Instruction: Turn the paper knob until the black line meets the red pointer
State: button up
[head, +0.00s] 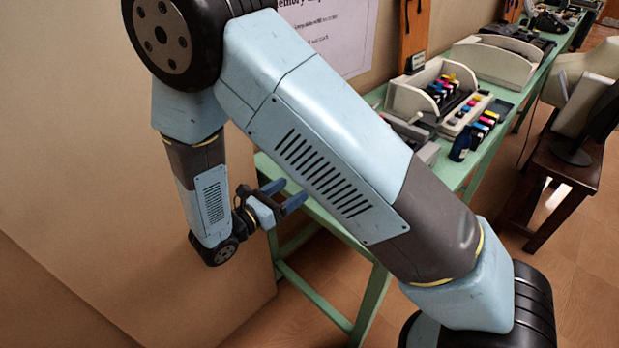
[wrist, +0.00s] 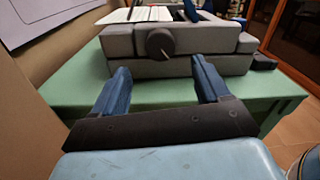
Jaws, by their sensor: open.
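A dark round knob (wrist: 160,44) sits on the front face of a grey machine (wrist: 207,67) in the wrist view. A thin pale mark shows on the knob's face. I cannot make out a black line or a red pointer. My gripper (wrist: 161,74) is open and empty, its two blue fingers spread apart. The knob lies beyond the fingertips, between them in the picture, with a gap before it. In the head view my gripper (head: 286,194) is at the near end of the green table; my arm hides part of the tabletop, and the knob does not show.
The green table (wrist: 75,92) has bare top in front of the machine. A wall stands close on the left. In the head view, a cream tray (head: 405,99), several coloured cartridges and a dark blue bottle (head: 461,143) stand further along the table. A dark wooden stand (head: 560,165) is at right.

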jog(key=x, duration=0.7)
jog(key=shift+w+d, duration=0.2)
jog(key=shift+w, duration=0.05)
jog(key=c, duration=1)
jog(key=shift+m, duration=0.6)
jog(key=o, duration=1)
jog(key=v, duration=1.4)
jog(key=shift+w+d, duration=0.1)
